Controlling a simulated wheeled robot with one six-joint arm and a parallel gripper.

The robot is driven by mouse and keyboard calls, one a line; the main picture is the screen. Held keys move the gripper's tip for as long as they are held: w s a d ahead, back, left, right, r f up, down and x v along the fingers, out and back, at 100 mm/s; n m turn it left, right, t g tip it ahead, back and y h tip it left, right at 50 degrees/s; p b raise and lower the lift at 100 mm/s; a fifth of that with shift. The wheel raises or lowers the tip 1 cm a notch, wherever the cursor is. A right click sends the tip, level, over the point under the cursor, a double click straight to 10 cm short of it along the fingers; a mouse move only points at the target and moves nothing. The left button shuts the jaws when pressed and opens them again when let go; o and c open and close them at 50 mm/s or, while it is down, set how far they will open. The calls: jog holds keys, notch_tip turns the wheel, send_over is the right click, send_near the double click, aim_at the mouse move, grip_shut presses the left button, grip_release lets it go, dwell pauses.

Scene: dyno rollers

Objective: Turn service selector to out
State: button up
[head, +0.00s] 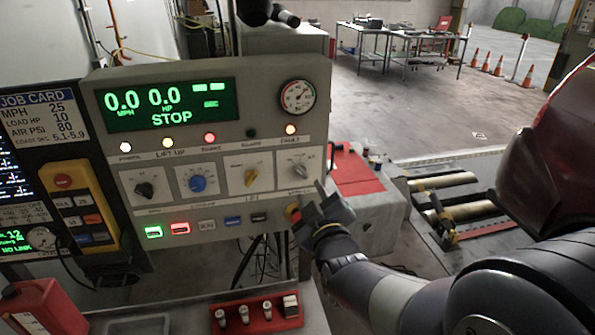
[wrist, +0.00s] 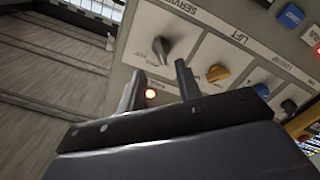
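The service selector is a grey knob (head: 299,170) on a white plate at the right end of the panel's knob row. In the wrist view the grey knob (wrist: 162,47) shows upside down beside its "SERVICE" label. Its handle sits at a slant; the position marks are too small to read surely. My gripper (head: 318,203) is at the panel's lower right, just below and right of the knob. In the wrist view my gripper (wrist: 158,74) is open and empty, its two fingers apart, with the knob beyond the tips. I see no contact with the knob.
The yellow lift knob (head: 250,178), blue knob (head: 198,184) and black knob (head: 145,189) are left of the selector. Lit push buttons (head: 180,228) run below. A lit lamp (wrist: 150,93) shows between my fingers. A red tool tray (head: 255,313) lies below the panel.

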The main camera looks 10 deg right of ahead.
aim_at(303, 175)
jog(key=shift+w+p, duration=1)
jog(key=shift+w, duration=2.75)
jog(key=c, duration=0.7)
